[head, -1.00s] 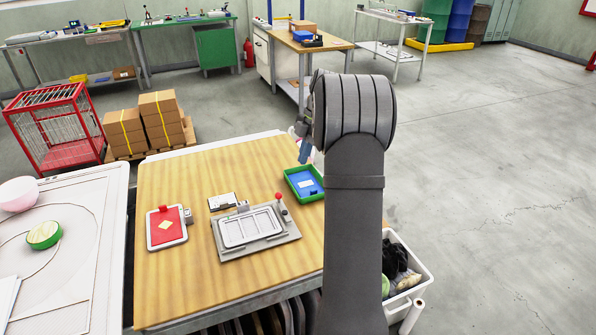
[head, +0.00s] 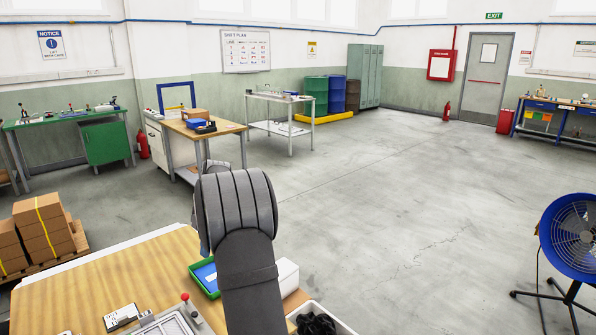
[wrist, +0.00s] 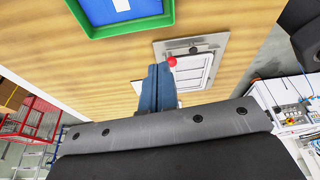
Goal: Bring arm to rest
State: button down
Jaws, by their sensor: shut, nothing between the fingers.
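My arm rises over the right part of the wooden table (head: 95,275) in the head view, and it hides my gripper there. In the wrist view my gripper (wrist: 158,72) shows as two blue fingers closed together with nothing between them. It is above the wooden table top. The metal plate fixture (wrist: 192,62) with a red ball knob (wrist: 172,61) lies beyond the fingers. The green tray (wrist: 122,25) with a blue inside is at the upper left of the wrist view. In the head view the green tray (head: 198,281) is partly hidden by my arm.
A white bin (head: 345,330) with dark contents stands at the table's right. Cartons (head: 42,235) on a pallet stand at the left. A blue fan (head: 570,232) is at the far right. The floor (head: 420,200) between is largely clear.

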jog(key=x, duration=0.5)
jog(key=s+x, duration=0.1)
jog(key=x, duration=0.2)
jog(key=shift+a+f, duration=0.1)
jog(key=shift+a, duration=0.1)
jog(key=shift+s+d+m, duration=0.4)
jog(key=shift+d+m, duration=0.1)
jog(key=shift+m, duration=0.5)
jog(key=m, duration=0.1)
jog(key=s+d+m, duration=0.1)
jog(key=m+t+y, duration=0.1)
jog(key=shift+s+d+f+m, duration=0.2)
jog(key=shift+s+d+m, duration=0.1)
jog(key=shift+m, duration=0.1)
jog(key=shift+s+d+m+t, duration=0.2)
jog(key=shift+d+m+t, duration=0.25)
jog(key=shift+m, duration=0.65)
